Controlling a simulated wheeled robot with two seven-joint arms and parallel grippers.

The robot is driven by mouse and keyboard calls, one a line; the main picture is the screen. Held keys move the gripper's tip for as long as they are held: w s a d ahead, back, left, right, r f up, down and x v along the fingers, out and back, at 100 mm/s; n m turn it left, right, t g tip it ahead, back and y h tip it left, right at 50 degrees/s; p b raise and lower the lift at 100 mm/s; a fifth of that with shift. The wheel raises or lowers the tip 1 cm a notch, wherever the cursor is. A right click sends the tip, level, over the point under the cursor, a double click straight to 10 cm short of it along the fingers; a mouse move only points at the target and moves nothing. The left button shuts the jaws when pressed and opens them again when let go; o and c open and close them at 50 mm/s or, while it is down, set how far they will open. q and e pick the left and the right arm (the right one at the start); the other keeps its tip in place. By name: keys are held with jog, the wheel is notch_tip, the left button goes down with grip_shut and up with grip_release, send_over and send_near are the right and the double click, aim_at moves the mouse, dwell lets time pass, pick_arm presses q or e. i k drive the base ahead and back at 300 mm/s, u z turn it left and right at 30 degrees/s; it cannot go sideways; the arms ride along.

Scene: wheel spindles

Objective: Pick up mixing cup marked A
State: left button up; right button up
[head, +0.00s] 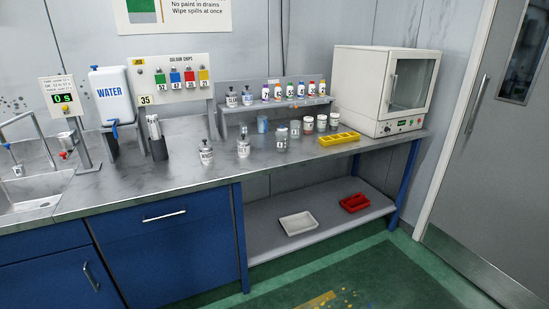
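Several small cups stand in a row on the steel counter (140,185) at its right half: a pale cup (295,129), a white cup (308,124), another white cup (321,122) and one beside the oven (333,121). They carry small markings, too small to read, so I cannot tell which is marked A. A larger grey container (281,138) and a bluish cup (262,124) stand to their left. Neither of my grippers is in view.
A yellow tray (340,139) lies in front of the cups. A shelf of small bottles (289,90) stands behind, a white oven (388,90) to the right. Two pump bottles (206,155) (243,148) stand nearer the front edge. The counter's left-middle front is clear.

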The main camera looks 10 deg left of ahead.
aim_at(281, 137)
jog(key=z, duration=0.85)
jog(key=i, duration=1.75)
jog(key=u, duration=0.85)
